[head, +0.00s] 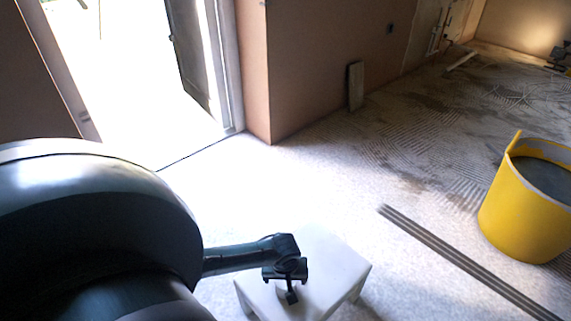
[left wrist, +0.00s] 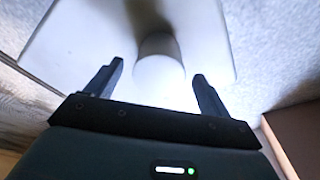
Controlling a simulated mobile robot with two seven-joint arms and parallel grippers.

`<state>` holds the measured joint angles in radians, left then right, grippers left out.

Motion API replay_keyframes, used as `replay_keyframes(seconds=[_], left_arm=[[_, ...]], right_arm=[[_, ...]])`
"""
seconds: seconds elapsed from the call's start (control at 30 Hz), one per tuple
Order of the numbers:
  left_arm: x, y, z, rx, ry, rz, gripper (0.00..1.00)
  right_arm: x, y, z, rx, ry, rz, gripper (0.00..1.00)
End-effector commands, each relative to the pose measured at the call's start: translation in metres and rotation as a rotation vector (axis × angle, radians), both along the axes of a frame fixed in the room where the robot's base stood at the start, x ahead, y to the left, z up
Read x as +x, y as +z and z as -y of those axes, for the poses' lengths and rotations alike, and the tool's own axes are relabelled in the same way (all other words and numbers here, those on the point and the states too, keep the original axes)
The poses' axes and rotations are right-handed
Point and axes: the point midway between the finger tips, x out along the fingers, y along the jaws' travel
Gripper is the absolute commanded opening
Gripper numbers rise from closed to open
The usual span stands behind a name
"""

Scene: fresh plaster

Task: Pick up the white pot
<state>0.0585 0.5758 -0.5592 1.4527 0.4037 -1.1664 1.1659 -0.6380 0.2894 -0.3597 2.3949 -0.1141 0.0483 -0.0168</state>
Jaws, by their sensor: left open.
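The white pot (left wrist: 158,72) shows in the left wrist view as a pale, rounded shape on a small white table (left wrist: 75,45). The table also shows at the bottom of the head view (head: 338,272). My left gripper (left wrist: 158,71) is open, with one finger on each side of the pot in the picture. I cannot tell whether the fingers touch it. In the head view my left gripper (head: 287,284) is over the table and hides most of the pot. My right gripper is not in view.
A yellow bucket (head: 525,215) stands on the floor at the right. A long dark strip (head: 455,255) lies between it and the table. A board (head: 355,86) leans on the wall. An open doorway is at the upper left. The floor behind the table is clear.

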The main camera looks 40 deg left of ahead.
Motion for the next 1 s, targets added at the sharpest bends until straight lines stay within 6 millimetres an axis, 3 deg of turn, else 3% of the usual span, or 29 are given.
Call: replay_keyframes(seconds=[0.03,0.2,0.53,1.0], left_arm=[[0.003,-0.014,-0.002,0.002,0.000,0.001,0.81],[0.005,-0.034,-0.004,0.000,-0.001,0.000,0.81],[0.006,-0.036,-0.004,0.000,-0.001,0.001,0.80],[0.006,-0.036,-0.004,0.001,-0.001,0.001,0.42]], right_arm=[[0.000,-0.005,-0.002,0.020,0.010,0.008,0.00],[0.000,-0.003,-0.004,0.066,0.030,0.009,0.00],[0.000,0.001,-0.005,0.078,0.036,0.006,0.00],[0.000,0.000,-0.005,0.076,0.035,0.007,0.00]])
